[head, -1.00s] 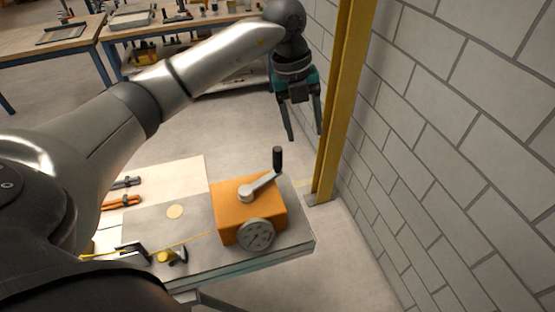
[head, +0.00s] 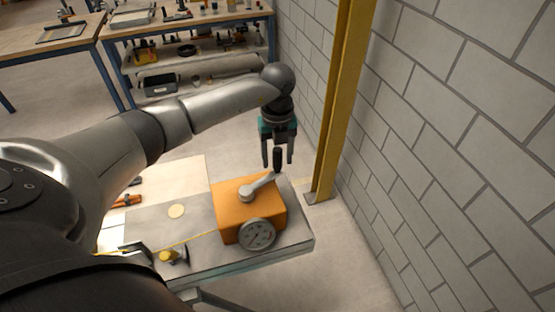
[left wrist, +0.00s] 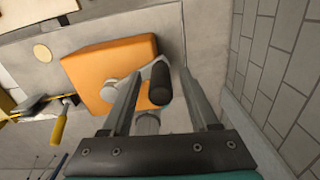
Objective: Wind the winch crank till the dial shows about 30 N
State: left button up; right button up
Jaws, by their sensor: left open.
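The orange winch box (head: 232,208) sits on a grey plate in the head view. Its grey crank arm (head: 261,186) runs from the hub to an upright black handle (head: 277,160) at the upper right. The round dial (head: 257,235) is on the box's front; its reading is too small to tell. My left gripper (head: 278,165) is open and points down, with its fingers on either side of the handle. The left wrist view shows the black handle (left wrist: 160,83) between the open fingers (left wrist: 158,80), with gaps visible. My right gripper is not in view.
A yellow post (head: 334,110) and a grey block wall (head: 450,130) stand close on the right. A yellow cord (head: 200,236) runs left from the box to a yellow-handled fitting (head: 168,256). Workbenches (head: 190,25) are at the back.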

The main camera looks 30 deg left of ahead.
pick_arm(q)
jog(key=shift+f, duration=1)
grip_shut()
jog(key=shift+r, duration=0.1)
dwell(0.7)
